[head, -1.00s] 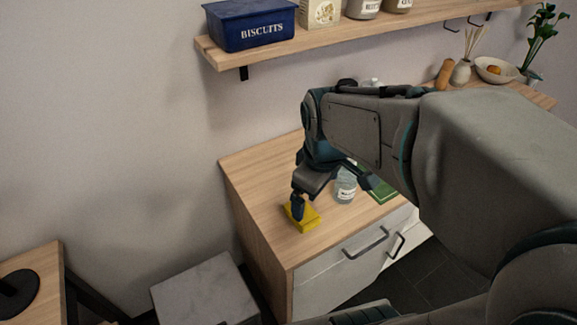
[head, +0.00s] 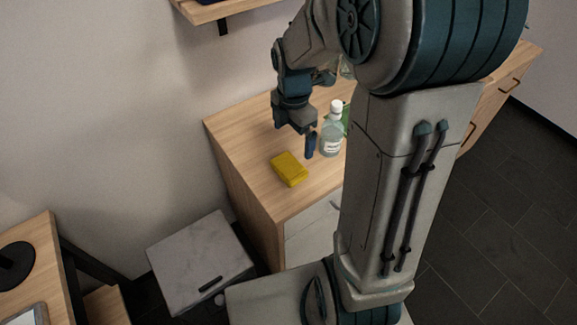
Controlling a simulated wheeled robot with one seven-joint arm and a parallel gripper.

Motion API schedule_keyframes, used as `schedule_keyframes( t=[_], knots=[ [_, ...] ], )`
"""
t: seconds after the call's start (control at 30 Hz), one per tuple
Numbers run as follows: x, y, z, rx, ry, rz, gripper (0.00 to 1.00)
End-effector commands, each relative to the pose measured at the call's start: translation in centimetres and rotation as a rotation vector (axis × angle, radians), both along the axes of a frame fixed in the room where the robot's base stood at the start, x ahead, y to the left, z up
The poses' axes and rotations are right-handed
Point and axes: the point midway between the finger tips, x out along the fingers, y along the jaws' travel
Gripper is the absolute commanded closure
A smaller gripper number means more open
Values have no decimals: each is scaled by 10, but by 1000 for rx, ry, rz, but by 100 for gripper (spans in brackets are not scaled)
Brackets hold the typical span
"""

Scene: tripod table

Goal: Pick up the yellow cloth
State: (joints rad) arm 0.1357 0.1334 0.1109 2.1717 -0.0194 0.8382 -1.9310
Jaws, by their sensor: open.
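The yellow cloth (head: 289,169) is a folded, flat block lying on the wooden cabinet top (head: 237,128), near its front left corner. My gripper (head: 294,138) hangs pointing down above and behind the cloth, to its upper right in the head view. It is open and empty, apart from the cloth. One fingertip shows clearly just left of a bottle; the other is hard to make out.
A clear bottle with a white cap (head: 331,132) stands close to the right of my gripper. A green item (head: 346,118) is partly hidden behind it. A wooden shelf (head: 222,10) is on the wall above. A grey marble-topped box (head: 200,262) stands lower left.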

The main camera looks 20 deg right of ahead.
Motion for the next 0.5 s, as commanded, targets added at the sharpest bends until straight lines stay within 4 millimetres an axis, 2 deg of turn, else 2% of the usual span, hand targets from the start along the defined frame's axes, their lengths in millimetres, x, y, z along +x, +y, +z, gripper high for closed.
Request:
schedule_keyframes(
  t=[0.03, 0.2, 0.5],
  knots=[
    [-1, 0, -12, 0, 6, 0, 0],
    [0, 0, -42, 0, 4, -1, 0],
    [0, 1, -63, 0, 2, -2, 0]
  ],
)
